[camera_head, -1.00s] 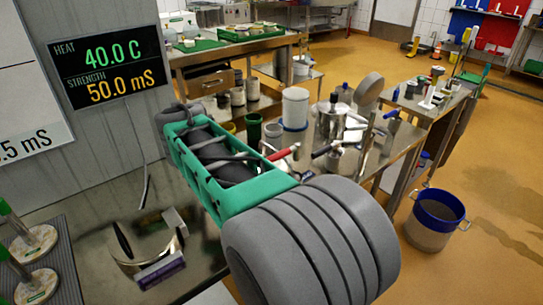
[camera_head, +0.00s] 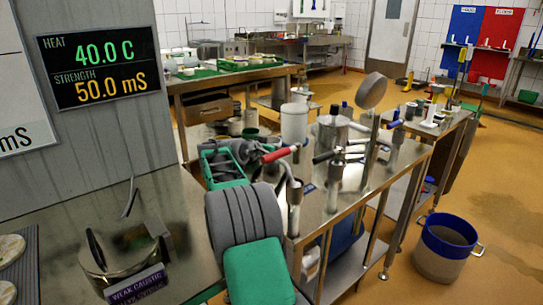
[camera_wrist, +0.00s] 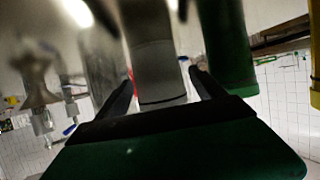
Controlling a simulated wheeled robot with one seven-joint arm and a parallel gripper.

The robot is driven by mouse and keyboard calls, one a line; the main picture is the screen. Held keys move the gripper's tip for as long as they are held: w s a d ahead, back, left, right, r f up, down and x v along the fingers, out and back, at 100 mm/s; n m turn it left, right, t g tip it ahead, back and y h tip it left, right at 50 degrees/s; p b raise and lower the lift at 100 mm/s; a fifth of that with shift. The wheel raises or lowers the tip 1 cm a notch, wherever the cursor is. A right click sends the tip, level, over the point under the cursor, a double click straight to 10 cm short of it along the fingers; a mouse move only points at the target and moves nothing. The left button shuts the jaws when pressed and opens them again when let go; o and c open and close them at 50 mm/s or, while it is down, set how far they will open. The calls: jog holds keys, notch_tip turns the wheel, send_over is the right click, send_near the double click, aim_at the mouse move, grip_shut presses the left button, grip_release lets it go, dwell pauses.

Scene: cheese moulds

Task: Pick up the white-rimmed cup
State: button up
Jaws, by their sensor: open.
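In the wrist view, which looks upside down, a grey cup (camera_wrist: 152,50) shows between the two dark fingers of my gripper (camera_wrist: 162,80). The fingers are open, one on each side of it, with no clear contact. In the head view my own arm hides most of these cups and my fingertips.
The steel table (camera_head: 385,185) holds a white canister (camera_head: 294,122), a steel pot (camera_head: 332,132) and fittings with a red handle (camera_head: 281,154), close to my arm. A blue-rimmed bucket (camera_head: 445,245) stands on the floor at right. A display (camera_head: 100,70) hangs at left.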

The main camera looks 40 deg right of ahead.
jog(key=x, duration=0.2)
jog(key=shift+d+f, duration=0.1)
jog(key=shift+d, duration=0.15)
jog(key=shift+c, duration=0.6)
jog(key=c, duration=1.5)
